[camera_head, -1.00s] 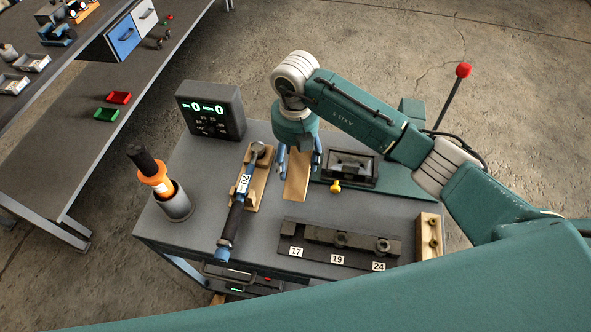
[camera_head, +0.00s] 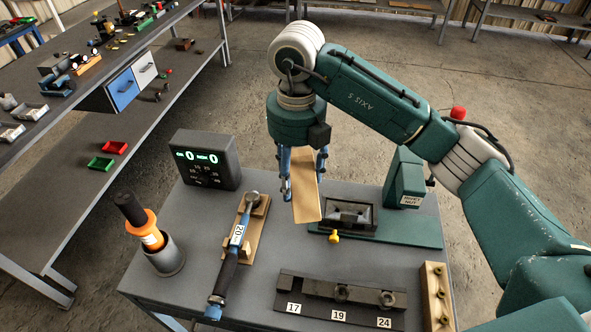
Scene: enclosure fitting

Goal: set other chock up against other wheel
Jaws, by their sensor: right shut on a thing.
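My right gripper (camera_head: 303,176) points down above the cart top, its blue fingers shut on a flat tan wooden piece (camera_head: 306,199). The piece hangs upright, long side vertical, just left of the vise-like fixture (camera_head: 350,215). I cannot tell whether this piece is the chock. No wheel or other chock can be made out clearly on the cart. My left gripper is not in view.
The grey cart top (camera_head: 263,275) carries a torque wrench (camera_head: 236,245) on a wooden rest, a socket rail (camera_head: 340,300), a display box (camera_head: 206,160) and an orange-collared tool (camera_head: 140,222) in a cup. A dark workbench (camera_head: 60,200) stands at left.

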